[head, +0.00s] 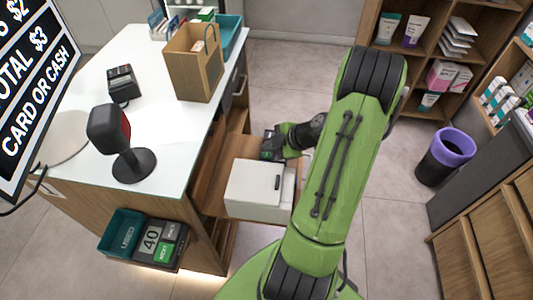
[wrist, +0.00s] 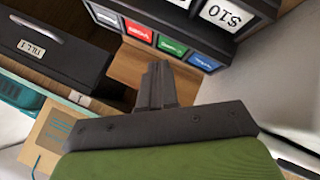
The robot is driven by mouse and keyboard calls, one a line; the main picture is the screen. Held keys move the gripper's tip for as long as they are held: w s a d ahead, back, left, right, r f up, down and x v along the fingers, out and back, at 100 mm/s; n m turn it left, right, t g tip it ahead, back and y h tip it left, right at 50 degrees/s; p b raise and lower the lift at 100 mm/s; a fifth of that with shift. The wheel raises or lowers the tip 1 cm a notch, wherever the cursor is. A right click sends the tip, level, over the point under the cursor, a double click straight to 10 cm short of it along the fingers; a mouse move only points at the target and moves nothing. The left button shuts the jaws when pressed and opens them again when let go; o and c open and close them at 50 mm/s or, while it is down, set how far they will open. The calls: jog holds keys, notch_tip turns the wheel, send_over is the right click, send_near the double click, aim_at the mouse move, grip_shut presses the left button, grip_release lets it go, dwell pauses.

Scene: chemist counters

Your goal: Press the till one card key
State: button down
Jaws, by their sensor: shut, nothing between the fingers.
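The till's dark key panel (wrist: 155,22) crosses the top of the wrist view upside down. In the head view, my gripper (head: 281,141) is beside the partly hidden till (head: 268,146).
A black drawer labelled "TILL 1" (wrist: 50,45) is at left in the wrist view. In the head view, a white box (head: 256,188) stands near my gripper. The counter (head: 170,75) holds a paper bag (head: 193,70), a card terminal (head: 124,84) and a scanner (head: 120,145).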

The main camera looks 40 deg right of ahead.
aim_at(269, 156)
jog(key=shift+f, duration=0.15)
jog(key=shift+f+b, duration=0.35)
jog(key=shift+b, duration=0.5)
jog(key=shift+f+b, duration=0.3)
jog(key=shift+b, duration=0.25)
dwell(0.4)
jog(key=shift+r, duration=0.8)
jog(key=shift+r+p, duration=1.45)
jog(key=shift+r, duration=1.1)
